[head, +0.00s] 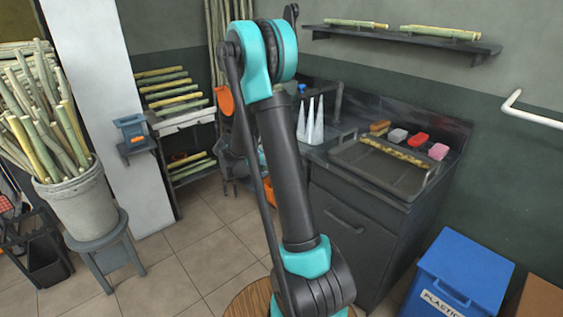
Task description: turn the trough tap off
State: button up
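A tray (375,175) sits on the counter's right, with sponges and soap-like blocks behind it. A blue bin (458,275) stands on the floor at right. A cane-filled bucket (78,200) rests on a stool at left. Tiled floor is clear between.

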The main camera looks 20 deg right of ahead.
jog(key=w+a+f+m+t+h, duration=0.3)
jog(key=w+f+h, duration=0.5)
jog(key=w+f, duration=0.6)
jog(key=shift+m+g, duration=0.5)
jog(key=x, duration=0.6)
jog(key=r+x, duration=0.1)
jog(key=x, duration=1)
jog(key=shift+w+d+r, duration=0.15)
jog(key=shift+w+d, duration=0.15)
jog(key=shift+w, duration=0.15)
